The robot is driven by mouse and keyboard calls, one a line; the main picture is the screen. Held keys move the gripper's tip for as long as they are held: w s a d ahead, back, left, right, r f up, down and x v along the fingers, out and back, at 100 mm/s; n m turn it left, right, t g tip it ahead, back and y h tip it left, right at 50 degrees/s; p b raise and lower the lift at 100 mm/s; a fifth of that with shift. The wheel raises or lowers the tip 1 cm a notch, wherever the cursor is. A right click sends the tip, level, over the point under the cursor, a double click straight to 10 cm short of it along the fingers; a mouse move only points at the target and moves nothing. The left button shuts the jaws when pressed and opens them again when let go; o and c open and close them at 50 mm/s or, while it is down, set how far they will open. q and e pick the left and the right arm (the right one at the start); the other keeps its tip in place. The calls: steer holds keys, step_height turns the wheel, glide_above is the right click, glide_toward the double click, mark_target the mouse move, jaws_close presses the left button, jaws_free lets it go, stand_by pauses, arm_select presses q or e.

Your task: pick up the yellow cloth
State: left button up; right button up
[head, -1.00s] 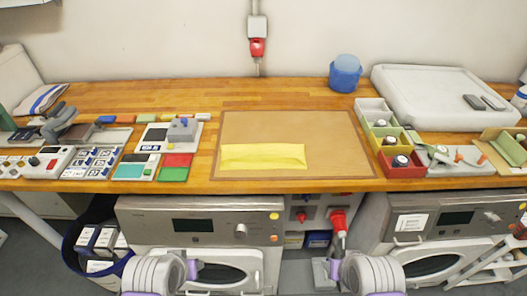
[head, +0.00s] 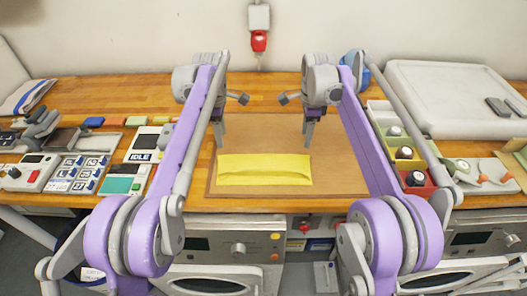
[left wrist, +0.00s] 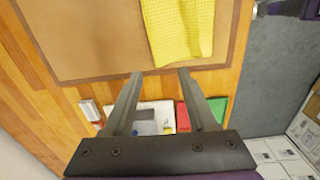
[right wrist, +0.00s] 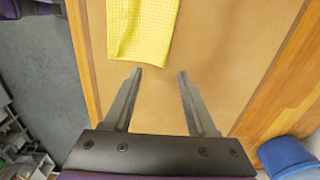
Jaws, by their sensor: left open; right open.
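The yellow cloth (head: 264,170) lies folded in a long flat strip on the brown mat (head: 262,128), near its front edge. My left gripper (head: 220,143) is open and empty above the mat's left side, just behind the cloth's left end. My right gripper (head: 308,143) is open and empty behind the cloth's right end. In the left wrist view the cloth (left wrist: 180,28) is beyond the fingertips (left wrist: 160,74). In the right wrist view the cloth (right wrist: 142,30) is ahead and left of the fingertips (right wrist: 160,74). Neither gripper visibly touches it.
Left of the mat are a keypad panel (head: 78,173), several coloured blocks and a teal-and-white device (head: 125,178). To the right are small bins (head: 415,180) with round items and a large white case (head: 455,95). A blue tub (right wrist: 288,158) stands behind. The mat around the cloth is clear.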

arm_select(q)
glide_above(226, 161)
steer(key=f, duration=0.7)
steer(key=shift+w+f, duration=0.25)
arm_select(e)
glide_above(302, 161)
step_height(302, 161, down, 8)
steer(key=shift+w+r, duration=0.15)
steer(key=shift+r, duration=0.1)
arm_select(q)
steer(key=shift+f, duration=0.3)
arm_select(e)
steer(key=shift+f, duration=0.3)
